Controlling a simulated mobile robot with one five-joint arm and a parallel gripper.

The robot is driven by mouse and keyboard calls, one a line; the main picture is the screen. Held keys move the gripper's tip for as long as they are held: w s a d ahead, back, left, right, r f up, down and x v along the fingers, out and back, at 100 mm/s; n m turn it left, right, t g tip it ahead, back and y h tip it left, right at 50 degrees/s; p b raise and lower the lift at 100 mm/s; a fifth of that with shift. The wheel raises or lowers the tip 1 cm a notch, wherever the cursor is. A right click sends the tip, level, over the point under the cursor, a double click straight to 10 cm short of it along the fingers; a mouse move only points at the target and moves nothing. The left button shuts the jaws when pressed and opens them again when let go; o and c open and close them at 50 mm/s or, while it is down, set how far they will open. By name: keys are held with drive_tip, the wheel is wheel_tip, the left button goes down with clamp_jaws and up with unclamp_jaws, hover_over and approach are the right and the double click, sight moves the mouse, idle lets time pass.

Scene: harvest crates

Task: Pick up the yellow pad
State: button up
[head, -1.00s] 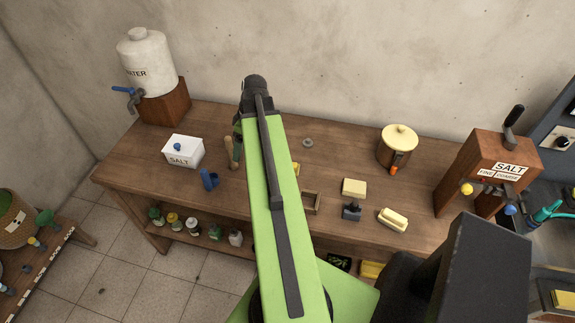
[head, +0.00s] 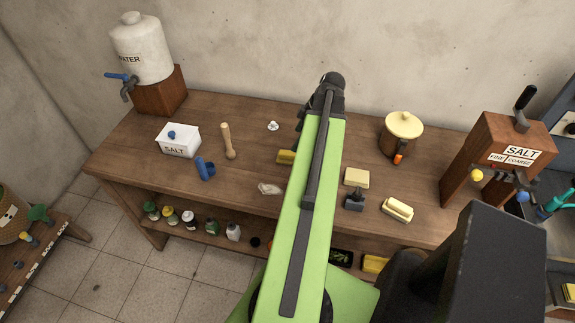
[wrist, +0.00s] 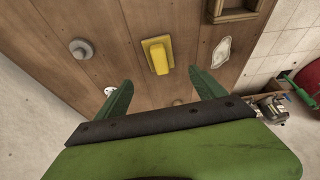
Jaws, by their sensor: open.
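A small yellow block with a raised, narrower part, likely the yellow pad (wrist: 158,54), lies on the brown bench in the wrist view. It sits beyond and roughly between my fingertips, with no visible contact. In the head view the yellow pad (head: 285,157) shows just left of my green arm, which hides part of it. My gripper (wrist: 160,76) has its two green fingers spread apart with nothing between them. In the head view the fingers are hidden behind my arm.
A grey knobbed disc (wrist: 81,49), a wooden frame (wrist: 236,9) and a whitish flat piece (wrist: 222,52) lie around the pad.

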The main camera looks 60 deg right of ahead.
sight(285, 152)
drive_tip(key=b+x, duration=0.8)
drive_tip(key=x, duration=0.3)
drive_tip(key=shift+w+a, duration=0.1)
drive_tip(key=shift+w, duration=0.05)
drive_tip(key=shift+r, duration=0.2)
drive_tip(key=c, duration=1.5)
drive_tip(key=shift+r+p, duration=0.55)
wheel_tip(285, 152, up, 4)
drive_tip(key=p, duration=0.4)
drive_tip(key=s+r+p, duration=0.2)
drive_tip(key=s, duration=0.2)
drive_tip(key=s+r+p, duration=0.2)
drive_tip(key=s, duration=0.1)
drive_tip(key=s+r+p, duration=0.2)
drive_tip(key=s, duration=0.2)
drive_tip(key=shift+s+a, duration=0.25)
drive_tip(key=shift+s, duration=0.1)
